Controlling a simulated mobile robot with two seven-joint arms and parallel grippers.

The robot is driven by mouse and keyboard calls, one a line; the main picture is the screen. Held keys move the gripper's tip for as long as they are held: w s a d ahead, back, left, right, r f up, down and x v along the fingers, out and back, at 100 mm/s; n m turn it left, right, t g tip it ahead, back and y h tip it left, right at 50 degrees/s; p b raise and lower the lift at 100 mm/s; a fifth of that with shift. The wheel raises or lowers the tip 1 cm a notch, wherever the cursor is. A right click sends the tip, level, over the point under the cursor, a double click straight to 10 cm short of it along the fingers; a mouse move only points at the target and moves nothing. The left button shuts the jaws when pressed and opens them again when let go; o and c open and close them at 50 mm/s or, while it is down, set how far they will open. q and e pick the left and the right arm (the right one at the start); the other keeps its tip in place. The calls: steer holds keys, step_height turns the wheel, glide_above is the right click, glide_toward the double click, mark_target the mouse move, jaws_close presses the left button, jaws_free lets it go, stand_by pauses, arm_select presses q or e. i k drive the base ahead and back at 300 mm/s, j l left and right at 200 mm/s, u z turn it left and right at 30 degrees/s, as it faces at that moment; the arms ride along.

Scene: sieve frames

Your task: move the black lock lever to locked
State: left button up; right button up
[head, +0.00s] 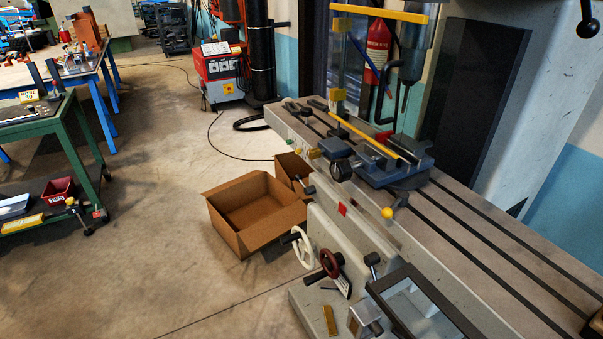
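A milling machine with a long slotted table (465,215) fills the right side of the head view. Several dark-ended handles show on it, and I cannot tell for certain which is the black lock lever. One short black-topped lever (373,262) stands on the machine's front near the lower middle. Another small dark-ended lever (304,185) sticks out from the table's front side, farther left. A black ball-ended lever (588,22) hangs at the top right corner. Whether any of these is locked is not clear. Neither of my grippers is in view.
A blue-grey vise (395,165) sits on the machine table. A white handwheel (301,247) and a dark red handwheel (331,264) project from its front. An open cardboard box (255,210) stands on the floor beside it. The floor at lower left is clear.

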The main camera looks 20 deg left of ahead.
mark_target(311, 190)
steer(key=i+j+z, duration=0.2)
steer(key=j, duration=0.2)
steer(key=j+z, duration=0.2)
steer(key=j, duration=0.2)
steer(key=i+j+z, duration=0.2)
steer(key=j+z, duration=0.2)
steer(key=j, duration=0.4)
steer(key=j+z, duration=0.35)
steer(key=j, duration=0.5)
steer(key=j+z, duration=0.4)
steer(key=j, duration=0.45)
steer(key=k+j+z, duration=0.15)
steer(key=j+z, duration=0.25)
steer(key=j, duration=0.45)
